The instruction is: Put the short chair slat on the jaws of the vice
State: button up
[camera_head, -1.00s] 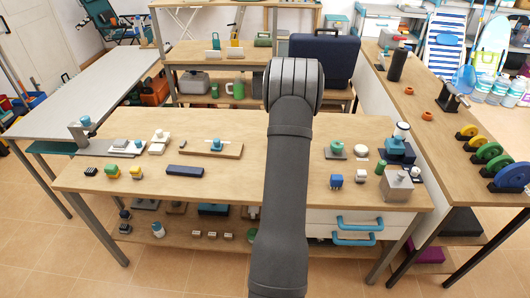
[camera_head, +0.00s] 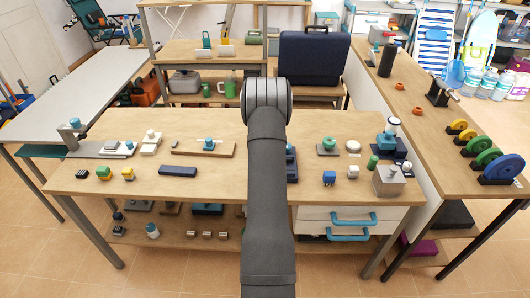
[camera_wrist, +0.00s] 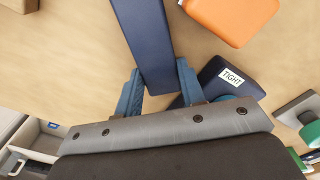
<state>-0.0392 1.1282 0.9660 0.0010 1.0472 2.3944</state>
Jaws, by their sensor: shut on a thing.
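My gripper (camera_wrist: 158,92) is shut on a dark blue bar, the short chair slat (camera_wrist: 146,35), which runs up and away between the blue fingers in the wrist view. In the head view my arm hides the gripper and the slat. A dark blue piece with a "TIGHT" label (camera_wrist: 231,76) is beside the right finger, with a blue round part partly hidden by my gripper. It may be part of the vice, but I cannot tell. A dark blue thing (camera_head: 291,165) shows just right of my arm in the head view.
An orange block (camera_wrist: 232,15) is near the slat's right side. Another dark blue bar (camera_head: 178,171) lies on the workbench (camera_head: 225,182). A green-topped piece (camera_head: 328,143) and a grey block (camera_head: 388,181) stand to the right.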

jog(key=o, duration=1.2)
jog(key=shift+f, duration=0.15)
jog(key=shift+o, duration=0.2)
notch_tip(320, 180, up, 12)
jog(key=shift+f, duration=0.25)
jog(key=shift+o, duration=0.4)
jog(key=shift+r, duration=0.45)
